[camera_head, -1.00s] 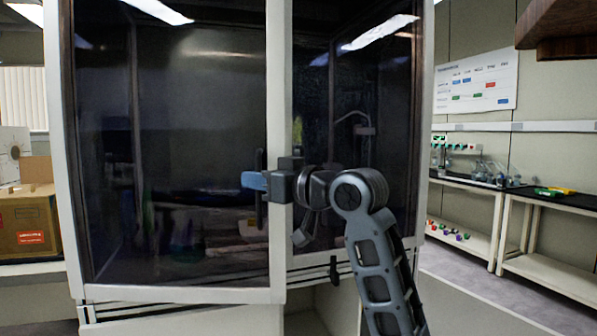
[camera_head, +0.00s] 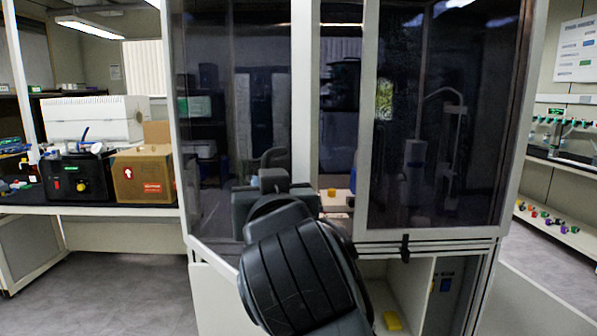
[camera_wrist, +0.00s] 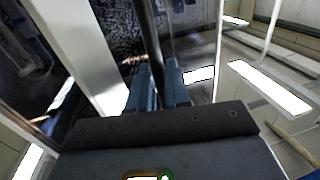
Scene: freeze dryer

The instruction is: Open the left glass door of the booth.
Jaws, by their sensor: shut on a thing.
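The left glass door (camera_head: 215,110) of the booth stands partly swung out towards me in the head view, with a gap between its free edge and the right glass door (camera_head: 440,140). Its dark upright handle (camera_head: 272,156) shows just above my gripper (camera_head: 268,178). In the wrist view, the blue fingers of my gripper (camera_wrist: 158,85) are closed on either side of the handle bar (camera_wrist: 148,35). The door's pale frame (camera_wrist: 80,45) is beside them. My wrist hides the lower part of the door in the head view.
A yellow item (camera_head: 331,192) shows in the gap, and another yellow item (camera_head: 392,321) lies in the compartment below. A bench at left holds a cardboard box (camera_head: 143,175). Open grey floor (camera_head: 110,275) lies at front left.

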